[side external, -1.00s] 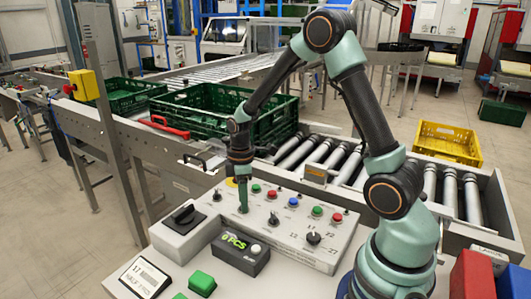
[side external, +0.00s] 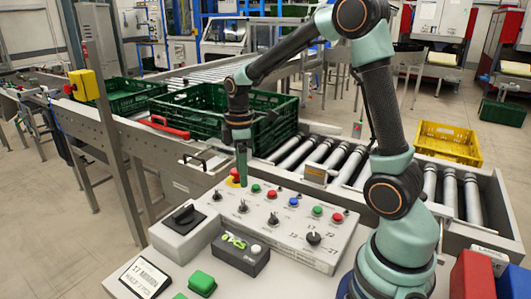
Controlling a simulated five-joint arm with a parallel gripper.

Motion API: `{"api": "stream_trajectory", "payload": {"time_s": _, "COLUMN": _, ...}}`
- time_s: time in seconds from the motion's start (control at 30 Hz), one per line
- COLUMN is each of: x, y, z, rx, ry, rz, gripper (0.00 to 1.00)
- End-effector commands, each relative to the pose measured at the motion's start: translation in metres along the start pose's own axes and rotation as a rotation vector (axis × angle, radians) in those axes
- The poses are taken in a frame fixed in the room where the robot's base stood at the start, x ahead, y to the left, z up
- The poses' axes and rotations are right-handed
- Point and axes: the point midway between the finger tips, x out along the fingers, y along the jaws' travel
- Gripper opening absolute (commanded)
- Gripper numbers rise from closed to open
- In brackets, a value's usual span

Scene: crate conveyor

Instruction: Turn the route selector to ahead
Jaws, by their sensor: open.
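The grey control panel (side external: 268,240) carries several small black selector knobs, and I cannot tell from their labels which is the route selector. One small knob (side external: 242,206) stands just below my gripper (side external: 241,182). Another small knob (side external: 217,195) is to its left, and one more (side external: 273,219) is to its right. A larger black knob (side external: 314,239) with markings around it is at the panel's right. My gripper is open, points down and is clear above the knob. The knobs' exact pointing is too small to read.
A row of coloured buttons (side external: 293,202) runs behind the knobs, with an emergency stop (side external: 235,177) close by my gripper. A green crate (side external: 270,128) stands on the conveyor rollers (side external: 300,150) behind.

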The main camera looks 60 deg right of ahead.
Motion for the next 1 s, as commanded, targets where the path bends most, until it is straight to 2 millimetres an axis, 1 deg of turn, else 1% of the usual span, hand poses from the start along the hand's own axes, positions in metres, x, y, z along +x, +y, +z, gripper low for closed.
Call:
{"api": "stream_trajectory", "payload": {"time_s": 0.03, "x": -0.009, "y": 0.001, "z": 0.000, "rx": 0.000, "ry": 0.003, "rz": 0.004, "gripper": 0.72}}
{"api": "stream_trajectory", "payload": {"time_s": 0.2, "x": -0.026, "y": 0.000, "z": 0.000, "rx": 0.000, "ry": 0.001, "rz": 0.002, "gripper": 0.72}}
{"api": "stream_trajectory", "payload": {"time_s": 0.33, "x": -0.031, "y": 0.000, "z": 0.000, "rx": 0.000, "ry": 0.001, "rz": 0.001, "gripper": 0.72}}
{"api": "stream_trajectory", "payload": {"time_s": 0.67, "x": -0.032, "y": -0.001, "z": 0.000, "rx": 0.005, "ry": 0.003, "rz": 0.004, "gripper": 0.72}}
{"api": "stream_trajectory", "payload": {"time_s": 0.77, "x": -0.040, "y": -0.007, "z": -0.001, "rx": 0.038, "ry": 0.016, "rz": 0.023, "gripper": 0.72}}
{"api": "stream_trajectory", "payload": {"time_s": 0.83, "x": -0.050, "y": -0.016, "z": -0.001, "rx": 0.084, "ry": 0.036, "rz": 0.048, "gripper": 0.72}}
{"api": "stream_trajectory", "payload": {"time_s": 1.0, "x": -0.077, "y": -0.046, "z": 0.000, "rx": 0.249, "ry": 0.118, "rz": 0.121, "gripper": 0.72}}
